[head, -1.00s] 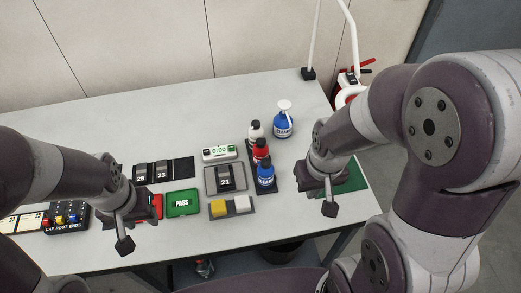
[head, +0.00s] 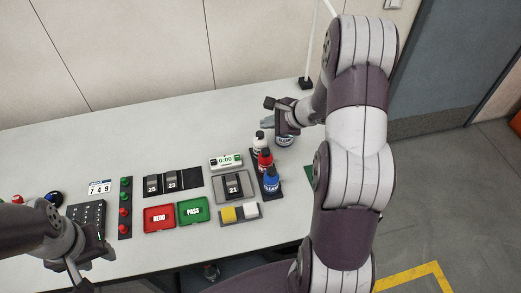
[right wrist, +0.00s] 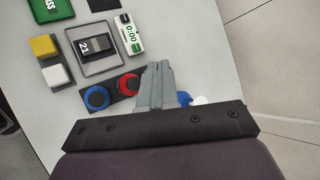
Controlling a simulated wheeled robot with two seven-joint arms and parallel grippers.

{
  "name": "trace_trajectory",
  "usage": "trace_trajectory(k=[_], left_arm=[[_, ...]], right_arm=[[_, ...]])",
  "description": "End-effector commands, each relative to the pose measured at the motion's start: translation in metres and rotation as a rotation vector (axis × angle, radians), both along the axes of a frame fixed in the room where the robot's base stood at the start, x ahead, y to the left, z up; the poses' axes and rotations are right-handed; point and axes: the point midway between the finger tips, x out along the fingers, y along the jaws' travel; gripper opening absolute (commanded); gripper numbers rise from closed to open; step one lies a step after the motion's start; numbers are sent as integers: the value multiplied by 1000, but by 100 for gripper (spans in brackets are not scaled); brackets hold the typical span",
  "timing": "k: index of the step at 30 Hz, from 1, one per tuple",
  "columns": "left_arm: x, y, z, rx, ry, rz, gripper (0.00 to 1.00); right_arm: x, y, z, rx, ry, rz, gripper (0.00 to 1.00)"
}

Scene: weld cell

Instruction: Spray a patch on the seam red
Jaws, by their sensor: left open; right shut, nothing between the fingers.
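The red spray bottle (head: 265,161) stands upright in the dark rack, between a white bottle (head: 259,141) and a blue one (head: 271,181). Its red top (right wrist: 129,83) also shows in the right wrist view. The grey plate numbered 21 (head: 233,186) lies in a frame left of the rack; I cannot make out a seam clearly. My left gripper (head: 84,284) is open and empty at the lower left front edge.
A timer (head: 226,162), red REDO pad (head: 159,217), green PASS pad (head: 193,210) and yellow and white blocks (head: 229,214) lie left of the rack. A keypad (head: 87,214) is near my left gripper. The back left of the table is clear.

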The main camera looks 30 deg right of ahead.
Motion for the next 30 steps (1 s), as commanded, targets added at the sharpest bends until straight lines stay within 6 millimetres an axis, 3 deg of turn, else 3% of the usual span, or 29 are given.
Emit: trace_trajectory(k=[13,25,30], left_arm=[[0,0,-8,0,0,0,43],[0,0,-41,0,0,0,43],[0,0,-65,0,0,0,43]], right_arm=[[-1,1,-12,-1,2,3,0],[-1,1,-68,-2,3,1,0],[-1,0,-87,-2,1,3,0]])
